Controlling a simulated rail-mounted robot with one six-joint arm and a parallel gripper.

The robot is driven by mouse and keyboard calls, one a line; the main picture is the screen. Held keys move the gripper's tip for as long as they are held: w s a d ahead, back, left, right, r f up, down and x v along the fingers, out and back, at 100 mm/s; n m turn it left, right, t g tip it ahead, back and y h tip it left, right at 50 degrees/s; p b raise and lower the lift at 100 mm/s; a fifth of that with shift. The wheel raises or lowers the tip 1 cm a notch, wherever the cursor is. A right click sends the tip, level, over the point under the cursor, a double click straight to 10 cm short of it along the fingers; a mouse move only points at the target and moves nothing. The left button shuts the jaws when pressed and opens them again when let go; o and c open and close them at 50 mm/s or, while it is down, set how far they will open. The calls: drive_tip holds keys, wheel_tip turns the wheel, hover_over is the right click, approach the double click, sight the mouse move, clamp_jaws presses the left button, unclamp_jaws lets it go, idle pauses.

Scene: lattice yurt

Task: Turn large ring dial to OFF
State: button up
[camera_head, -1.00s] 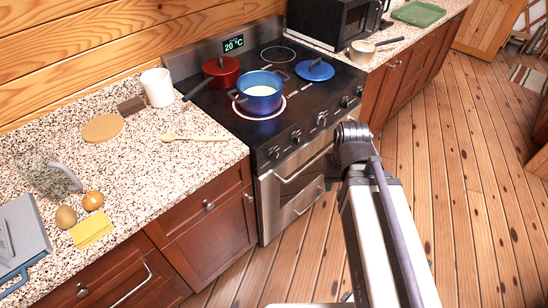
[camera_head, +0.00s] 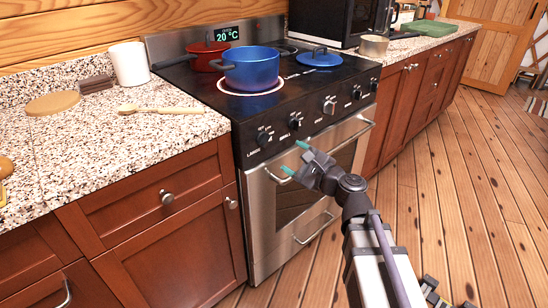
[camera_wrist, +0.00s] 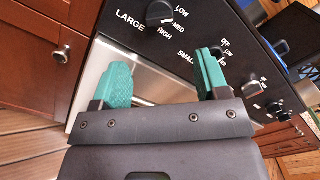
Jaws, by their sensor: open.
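The large ring dial (camera_head: 264,137) is the leftmost black knob on the stove's front panel, with the word LARGE beside it. In the wrist view the dial (camera_wrist: 160,12) is at the top edge, partly cut off, with LOW, MED and HIGH around its right side. A pale mark shows on it, but its exact setting is hard to tell. Its OFF label is not visible. My gripper (camera_head: 294,157) is open and empty in front of the stove, below and right of the dial. In the wrist view the teal fingertips (camera_wrist: 163,68) are apart, below the dial, not touching it.
The small ring dial (camera_head: 296,120) is to the right, partly behind a finger in the wrist view. The oven handle (camera_head: 350,137) juts out near my gripper. A blue pot (camera_head: 251,68) stands on a glowing ring. Floor is clear in front.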

sight(268, 142)
drive_tip(key=x, duration=1)
drive_tip(key=shift+w+a, duration=0.25)
drive_tip(key=shift+a, duration=0.05)
drive_tip(key=c, duration=0.9)
